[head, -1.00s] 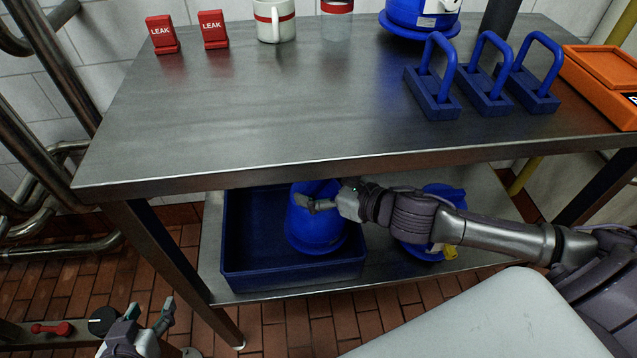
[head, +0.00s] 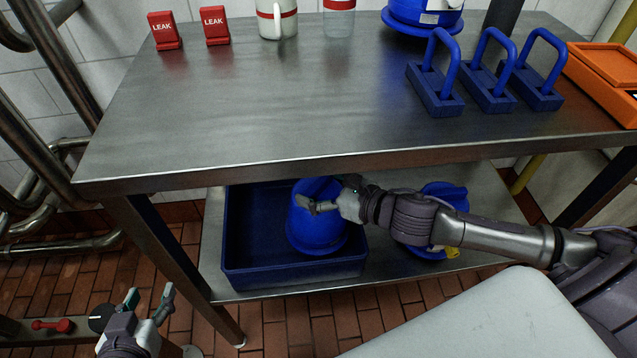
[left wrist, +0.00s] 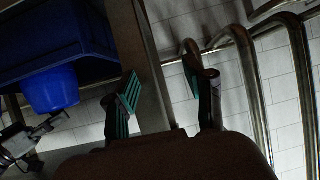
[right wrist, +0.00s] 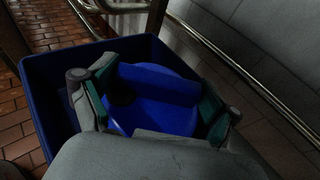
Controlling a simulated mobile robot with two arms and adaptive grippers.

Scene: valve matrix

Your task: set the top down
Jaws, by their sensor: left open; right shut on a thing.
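The blue round top (head: 318,232) is in the deep blue bin (head: 297,282) on the lower shelf. My right gripper (head: 312,206) is shut on its upper part. In the right wrist view the raised blue bar of the top (right wrist: 158,84) lies between the two fingers of the gripper (right wrist: 155,92), with the bin walls around it. I cannot tell whether the top's underside touches the bin floor. My left gripper (head: 150,302) is open and empty, low at the left, away from the bin. Its spread fingers show in the left wrist view (left wrist: 163,90).
Another blue round piece (head: 445,197) sits on the lower shelf right of the bin, partly behind my right arm. The steel tabletop (head: 270,115) overhangs the shelf. It carries red LEAK signs (head: 214,26), mugs, blue padlock-shaped pieces (head: 488,85) and an orange case (head: 605,75).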

